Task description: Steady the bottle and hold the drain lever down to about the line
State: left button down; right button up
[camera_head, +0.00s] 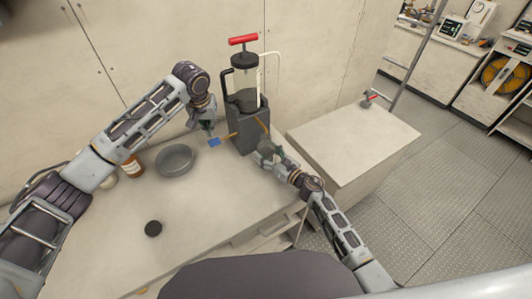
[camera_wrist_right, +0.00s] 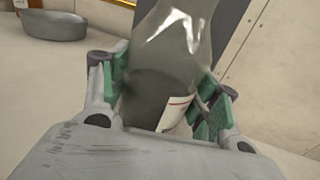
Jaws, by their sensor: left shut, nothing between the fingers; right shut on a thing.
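The bottle (camera_wrist_right: 165,65) is grey and glassy, with a white label bearing a red line. My right gripper (camera_wrist_right: 165,90) is shut around it in the right wrist view; in the head view the bottle (camera_head: 268,148) stands beside the dark base of the pump unit (camera_head: 243,132), partly hidden by this gripper (camera_head: 266,156). A blue-ended lever (camera_head: 214,142) sticks out from the left side of the unit. My left gripper (camera_head: 208,127) is shut and empty just above the blue end; whether they touch I cannot tell. The liquid level is unclear.
A grey bowl (camera_head: 174,161) and a brown bottle (camera_head: 132,167) stand left on the worktop (camera_head: 205,205). A black disc (camera_head: 153,228) lies nearer the front. The unit has a red handle (camera_head: 243,39) on top. A lower white cabinet (camera_head: 350,145) stands at right.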

jog(key=o, duration=1.3)
jog(key=shift+s+d, duration=0.1)
jog(key=shift+s, duration=0.05)
jog(key=shift+v, duration=5.8)
